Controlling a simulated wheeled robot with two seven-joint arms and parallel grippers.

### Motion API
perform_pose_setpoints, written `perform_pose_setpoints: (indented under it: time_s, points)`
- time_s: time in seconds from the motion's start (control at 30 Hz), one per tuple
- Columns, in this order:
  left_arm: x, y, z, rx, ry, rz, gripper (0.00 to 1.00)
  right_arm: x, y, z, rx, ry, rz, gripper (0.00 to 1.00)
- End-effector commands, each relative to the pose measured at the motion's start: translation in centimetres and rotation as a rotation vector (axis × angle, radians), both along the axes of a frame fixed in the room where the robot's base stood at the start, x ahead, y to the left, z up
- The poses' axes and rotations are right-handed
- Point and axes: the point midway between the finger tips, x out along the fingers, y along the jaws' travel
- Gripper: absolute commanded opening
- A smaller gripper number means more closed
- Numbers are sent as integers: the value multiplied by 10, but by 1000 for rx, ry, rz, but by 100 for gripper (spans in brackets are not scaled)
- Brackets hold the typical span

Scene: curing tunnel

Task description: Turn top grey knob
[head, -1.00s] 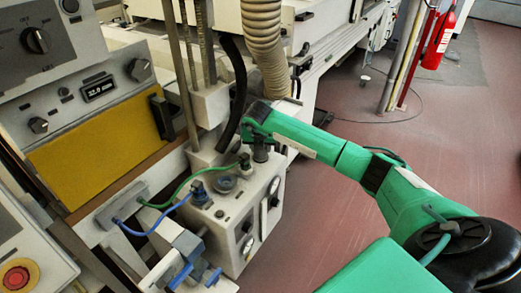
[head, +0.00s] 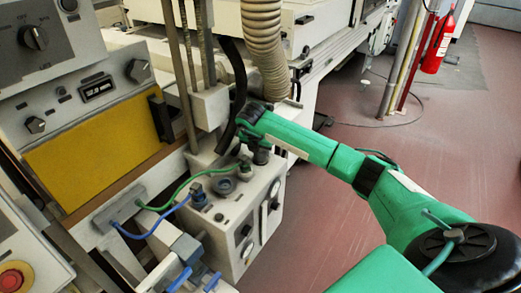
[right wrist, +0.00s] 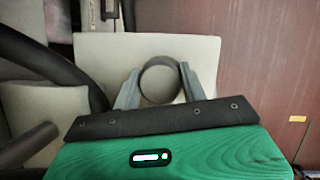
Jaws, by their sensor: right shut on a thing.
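My right gripper (head: 259,150) reaches down onto the top of the pale control box (head: 229,232), at its back right corner. In the right wrist view, its two grey fingers (right wrist: 160,88) are shut on a round dark grey knob (right wrist: 160,80), one finger on each side. The knob stands on the pale box top (right wrist: 100,55). In the head view the gripper mostly hides this knob. My left gripper is not in view.
A green cable (head: 172,202) and a blue cable (head: 140,236) run to the box top. A dark hose (head: 238,90) and a ribbed beige hose (head: 264,45) hang close behind the gripper. Red floor (head: 330,225) is open to the right.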

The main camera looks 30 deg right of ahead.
Motion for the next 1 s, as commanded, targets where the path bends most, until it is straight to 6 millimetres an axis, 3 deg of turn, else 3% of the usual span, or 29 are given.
perform_pose_setpoints:
  time_s: [0.07, 0.1, 0.2, 0.57, 0.67, 1.0]
  points:
    - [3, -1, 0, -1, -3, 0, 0, 1, 0, 1, 0, -2, 0, 20]
    - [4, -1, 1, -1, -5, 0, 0, 1, 0, 1, 0, -2, 0, 50]
    - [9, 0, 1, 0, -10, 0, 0, 0, 0, 1, 0, -2, 1, 64]
    - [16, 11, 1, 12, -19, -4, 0, -1, 2, 7, 1, -3, 2, 64]
    - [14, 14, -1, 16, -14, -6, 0, -3, 6, 19, -1, -4, 3, 64]
    - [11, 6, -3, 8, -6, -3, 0, -20, 31, 90, 0, -7, 3, 64]
